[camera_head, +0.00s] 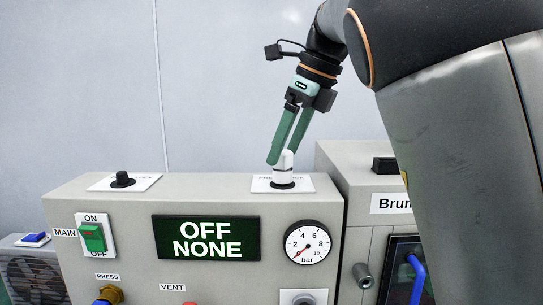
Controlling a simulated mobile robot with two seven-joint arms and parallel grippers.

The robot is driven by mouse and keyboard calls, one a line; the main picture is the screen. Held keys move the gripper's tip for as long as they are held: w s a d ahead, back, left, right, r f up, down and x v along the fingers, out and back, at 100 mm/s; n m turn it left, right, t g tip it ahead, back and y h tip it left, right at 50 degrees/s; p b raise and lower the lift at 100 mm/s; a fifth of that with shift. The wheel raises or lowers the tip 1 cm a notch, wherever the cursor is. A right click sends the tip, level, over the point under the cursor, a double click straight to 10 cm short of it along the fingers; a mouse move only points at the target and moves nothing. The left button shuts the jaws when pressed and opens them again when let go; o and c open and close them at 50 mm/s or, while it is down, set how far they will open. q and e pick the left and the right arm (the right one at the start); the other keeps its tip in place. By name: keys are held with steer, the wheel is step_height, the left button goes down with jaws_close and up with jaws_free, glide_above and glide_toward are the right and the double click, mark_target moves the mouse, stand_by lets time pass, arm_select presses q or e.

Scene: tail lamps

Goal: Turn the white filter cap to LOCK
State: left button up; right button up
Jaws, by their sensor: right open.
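The white filter cap (284,171) stands upright on a labelled white plate (262,184) on top of the grey machine, near its right end. The plate's lettering is mostly hidden behind the cap, and I cannot read the cap's setting. My right gripper (281,160) reaches down from above with its green fingers at the cap's upper part. The fingers are open; I cannot tell whether they touch the cap. My left gripper is not in view.
The machine's front (140,255) has a green main switch (92,238), a display (206,239) reading OFF NONE and a bar gauge (307,245). A black knob (122,180) stands on top at left. A taller grey cabinet (350,160) stands close on the right.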

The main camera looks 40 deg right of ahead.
steer(key=shift+x, duration=1.05)
jaws_close()
stand_by(0.4)
